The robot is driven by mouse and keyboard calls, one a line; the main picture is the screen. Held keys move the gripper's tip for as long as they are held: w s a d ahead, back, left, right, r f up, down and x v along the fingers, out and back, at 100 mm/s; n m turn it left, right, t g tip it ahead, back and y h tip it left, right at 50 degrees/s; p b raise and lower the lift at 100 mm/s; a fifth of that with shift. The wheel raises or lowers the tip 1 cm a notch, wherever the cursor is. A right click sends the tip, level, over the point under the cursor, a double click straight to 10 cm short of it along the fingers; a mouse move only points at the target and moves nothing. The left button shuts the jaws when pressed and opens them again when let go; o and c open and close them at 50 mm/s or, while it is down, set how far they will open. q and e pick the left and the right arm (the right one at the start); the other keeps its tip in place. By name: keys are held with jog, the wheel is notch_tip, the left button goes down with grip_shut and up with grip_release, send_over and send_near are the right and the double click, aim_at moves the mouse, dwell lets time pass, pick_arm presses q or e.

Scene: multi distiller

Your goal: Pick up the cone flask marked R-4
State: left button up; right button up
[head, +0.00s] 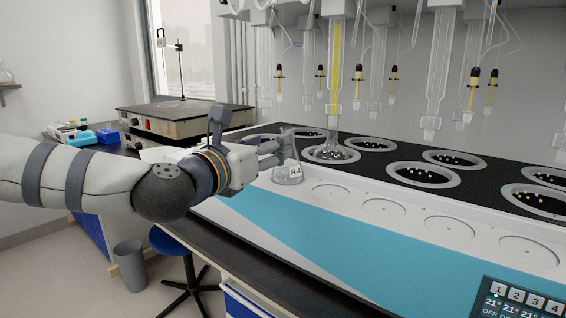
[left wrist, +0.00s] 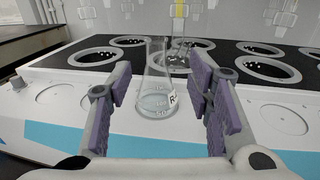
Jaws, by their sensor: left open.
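The cone flask marked R-4 (head: 288,172) is clear glass with a white label and stands upright on the white front ledge of the distiller. My left gripper (head: 272,150) is at the flask's left side in the head view. In the left wrist view its purple-padded fingers (left wrist: 162,100) are spread wide, with the flask between or just beyond them. Whether they touch the glass I cannot tell. My right gripper is not in view.
Another flask (head: 331,152) sits in a heater well under a glass column (head: 337,60), close behind R-4. Several round wells line the black top, and empty circular recesses (head: 384,207) run along the ledge to the right. A control panel (head: 520,300) is at the lower right.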

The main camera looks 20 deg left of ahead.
pick_arm(q)
jog(key=w, duration=0.6)
jog(key=w+d, duration=0.1)
jog(key=w, duration=0.2)
jog(key=shift+w+d+f, duration=0.1)
jog(key=shift+w, duration=0.25)
grip_shut()
